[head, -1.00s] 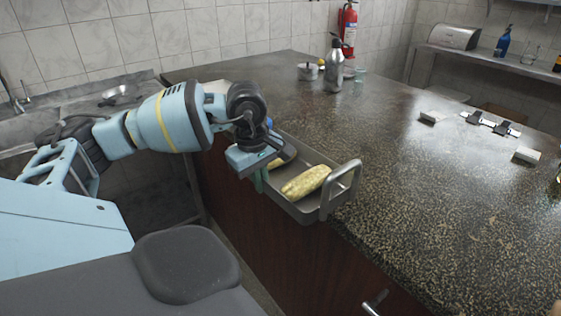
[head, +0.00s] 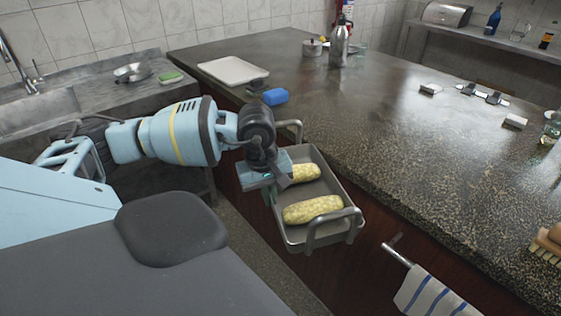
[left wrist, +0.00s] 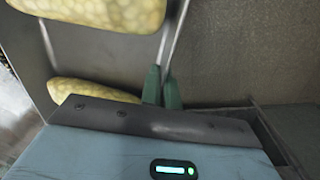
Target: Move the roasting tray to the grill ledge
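The roasting tray (head: 347,191) is a grey metal pan with a raised handle at each end and two yellow corn cobs (head: 312,209) inside. It hangs at the counter's near edge, in front of the dark wood cabinet. My left gripper (head: 268,196) is at the tray's left long side, shut on its wall. In the left wrist view the green fingertips (left wrist: 163,88) pinch the thin tray wall, with the cobs (left wrist: 95,92) beside them. My right gripper is not in view. I cannot make out a grill ledge.
The speckled counter (head: 400,130) lies beyond the tray, with a blue sponge (head: 275,96) and a pale flat tray (head: 234,70) near its edge. A striped towel (head: 430,292) hangs from a rail (head: 397,252) at the lower right. A sink (head: 40,108) stands at the left.

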